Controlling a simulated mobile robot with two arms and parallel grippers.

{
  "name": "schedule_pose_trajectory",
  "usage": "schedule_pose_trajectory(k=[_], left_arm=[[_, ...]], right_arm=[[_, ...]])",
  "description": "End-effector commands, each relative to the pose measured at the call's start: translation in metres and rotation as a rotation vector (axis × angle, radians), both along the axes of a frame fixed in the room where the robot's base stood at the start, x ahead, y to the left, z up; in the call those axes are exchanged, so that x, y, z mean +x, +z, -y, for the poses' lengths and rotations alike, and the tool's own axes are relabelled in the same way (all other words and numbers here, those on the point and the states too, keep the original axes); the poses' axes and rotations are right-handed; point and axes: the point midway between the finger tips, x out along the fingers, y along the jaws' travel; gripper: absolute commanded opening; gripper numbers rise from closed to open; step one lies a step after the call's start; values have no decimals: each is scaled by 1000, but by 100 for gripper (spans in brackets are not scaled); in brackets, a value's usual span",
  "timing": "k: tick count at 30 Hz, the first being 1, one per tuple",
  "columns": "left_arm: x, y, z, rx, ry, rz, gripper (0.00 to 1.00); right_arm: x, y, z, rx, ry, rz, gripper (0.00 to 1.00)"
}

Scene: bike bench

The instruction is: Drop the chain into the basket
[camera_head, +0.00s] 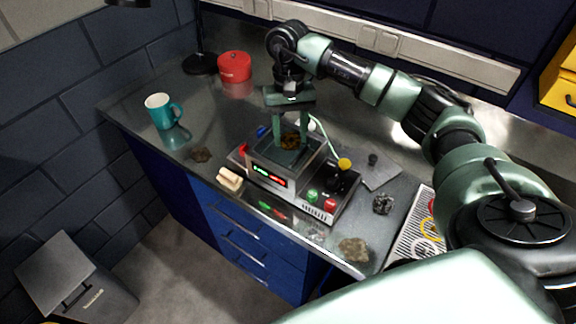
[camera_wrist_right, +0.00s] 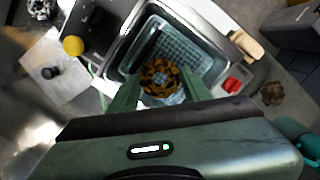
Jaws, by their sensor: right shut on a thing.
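My right gripper (camera_head: 291,137) points down over the open tank of the grey cleaner unit (camera_head: 322,208) on the bench. It is shut on a brown-gold bunched chain (camera_head: 290,142), which sits between the fingertips. In the right wrist view the chain (camera_wrist_right: 160,76) hangs between the two green fingers, over the mesh basket (camera_wrist_right: 196,42) inside the tank. The basket's near part is hidden by the gripper. How far the chain is above the basket floor I cannot tell. My left gripper is not in view.
A teal mug (camera_head: 162,111) and a red pot (camera_head: 234,67) stand at the left and back. Dark lumps (camera_head: 383,204) and a tan lump (camera_head: 354,250) lie right. A ribbed tray (camera_head: 408,237) is farther right.

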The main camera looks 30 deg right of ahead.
Motion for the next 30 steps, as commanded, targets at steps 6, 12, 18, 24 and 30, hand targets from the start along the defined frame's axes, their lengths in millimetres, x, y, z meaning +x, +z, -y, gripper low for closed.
schedule_pose_trajectory(k=[6, 12, 18, 24, 30], left_arm=[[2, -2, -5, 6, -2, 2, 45], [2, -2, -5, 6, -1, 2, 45], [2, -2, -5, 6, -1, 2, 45], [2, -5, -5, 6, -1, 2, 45], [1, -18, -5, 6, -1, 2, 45]], right_arm=[[0, -6, 0, 1, 0, 0, 5], [0, -6, 0, 1, 0, 0, 68], [0, -6, 0, 0, 0, 0, 74], [1, -3, 0, 0, 0, 2, 74], [5, 24, 2, 0, 0, 7, 74]])
